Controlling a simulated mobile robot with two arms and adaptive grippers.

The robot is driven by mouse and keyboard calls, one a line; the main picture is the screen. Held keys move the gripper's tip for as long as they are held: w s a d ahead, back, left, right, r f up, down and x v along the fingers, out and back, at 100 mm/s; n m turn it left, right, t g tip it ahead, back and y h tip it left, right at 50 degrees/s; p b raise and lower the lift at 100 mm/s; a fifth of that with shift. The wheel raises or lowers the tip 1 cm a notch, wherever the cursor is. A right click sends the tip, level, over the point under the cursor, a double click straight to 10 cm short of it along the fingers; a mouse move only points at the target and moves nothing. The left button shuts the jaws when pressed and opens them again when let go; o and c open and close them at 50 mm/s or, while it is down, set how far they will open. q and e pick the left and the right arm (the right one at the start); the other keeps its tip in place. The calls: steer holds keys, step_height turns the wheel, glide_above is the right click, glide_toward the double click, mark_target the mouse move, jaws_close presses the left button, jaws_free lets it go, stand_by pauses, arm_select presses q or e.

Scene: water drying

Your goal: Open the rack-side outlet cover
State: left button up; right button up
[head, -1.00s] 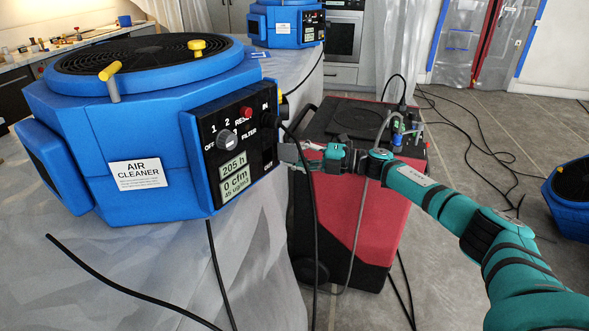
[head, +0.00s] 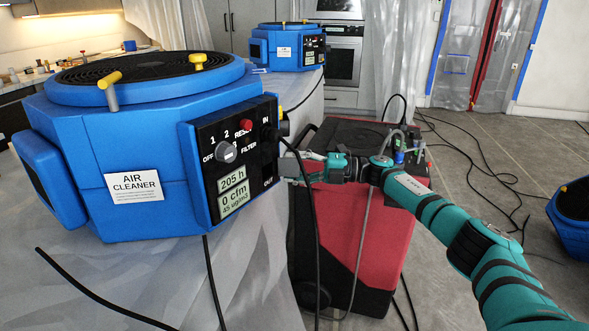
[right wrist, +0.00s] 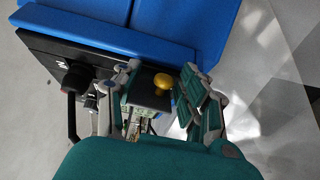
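The blue air cleaner (head: 140,130) stands on a sheet-covered surface at the left of the head view. Its black control panel (head: 232,150) carries the IN and OUT labels. My right gripper (head: 284,167) is at the panel's right edge, near the OUT label. In the right wrist view, my right gripper (right wrist: 160,76) has its fingers apart, on either side of a small dark cover (right wrist: 147,100) with a yellow knob (right wrist: 165,82). I cannot tell whether either finger touches it. The cover is not clearly visible in the head view. My left gripper is not in view.
A red and black wheeled unit (head: 350,220) stands behind my right arm. A black plug and cable (head: 300,160) hang from the panel's IN side, close to the gripper. Another blue air cleaner (head: 287,47) stands further back. Cables lie on the floor to the right.

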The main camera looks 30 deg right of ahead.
steer(key=shift+f, duration=0.2)
steer(key=shift+s+d, duration=0.2)
steer(key=shift+d, duration=0.1)
steer(key=v, duration=1.1)
steer(key=shift+s+r, duration=0.1)
steer(key=shift+r, duration=0.05)
